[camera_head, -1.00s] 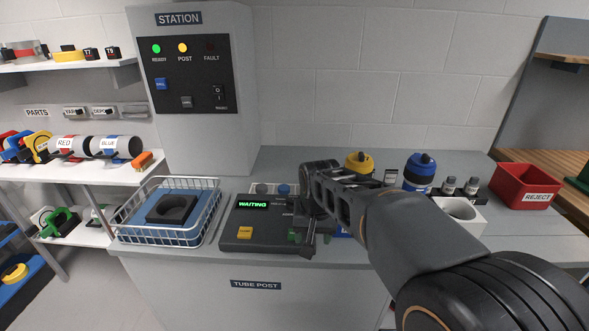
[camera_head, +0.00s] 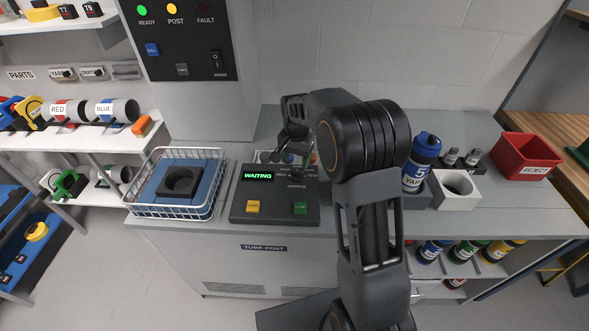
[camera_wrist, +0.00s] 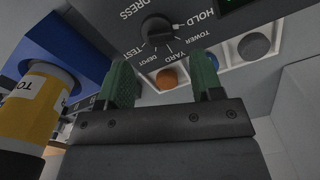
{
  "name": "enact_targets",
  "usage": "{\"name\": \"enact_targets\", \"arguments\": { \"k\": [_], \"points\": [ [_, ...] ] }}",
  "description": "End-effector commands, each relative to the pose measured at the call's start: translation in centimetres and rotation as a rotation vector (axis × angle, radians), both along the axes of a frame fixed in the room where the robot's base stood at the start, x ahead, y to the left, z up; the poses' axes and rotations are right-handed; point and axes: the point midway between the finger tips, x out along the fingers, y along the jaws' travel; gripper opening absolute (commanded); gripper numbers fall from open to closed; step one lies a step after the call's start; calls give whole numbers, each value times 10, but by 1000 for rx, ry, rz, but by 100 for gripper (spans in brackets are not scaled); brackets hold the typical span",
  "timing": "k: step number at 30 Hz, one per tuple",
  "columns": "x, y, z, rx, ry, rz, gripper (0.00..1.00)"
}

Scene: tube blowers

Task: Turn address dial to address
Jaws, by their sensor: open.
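The address dial (camera_wrist: 158,28) is a black round knob on the dark console face in the wrist view. HOLD, TOWER, YARD, DEPOT and TEST are printed around it. Its white mark is on the side toward HOLD. My gripper (camera_wrist: 163,82) is open and empty, its two green-tipped fingers apart below the dial in the picture and not around it. In the head view, my gripper (camera_head: 294,150) is over the back right of the console (camera_head: 275,209), partly hidden by my arm. The console display (camera_head: 257,173) reads WAITING.
Orange (camera_wrist: 167,78) and grey (camera_wrist: 253,46) round pieces sit in white sockets near the fingers. A yellow canister (camera_wrist: 48,112) stands close at left in a blue holder. A wire basket (camera_head: 140,205) stands left of the console, a blue canister (camera_head: 416,170) right.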

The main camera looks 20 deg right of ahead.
Motion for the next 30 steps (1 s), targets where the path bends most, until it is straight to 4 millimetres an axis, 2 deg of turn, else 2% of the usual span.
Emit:
{"name": "enact_targets", "arguments": {
  "k": [3,9,15,24,30],
  "points": [
    [0,1,-20,0,3,2,60],
    [0,2,-42,0,0,4,60],
    [0,2,-52,0,-1,5,60],
    [0,3,-53,0,-1,6,60],
    [0,3,-52,0,-1,6,41]
  ]
}}
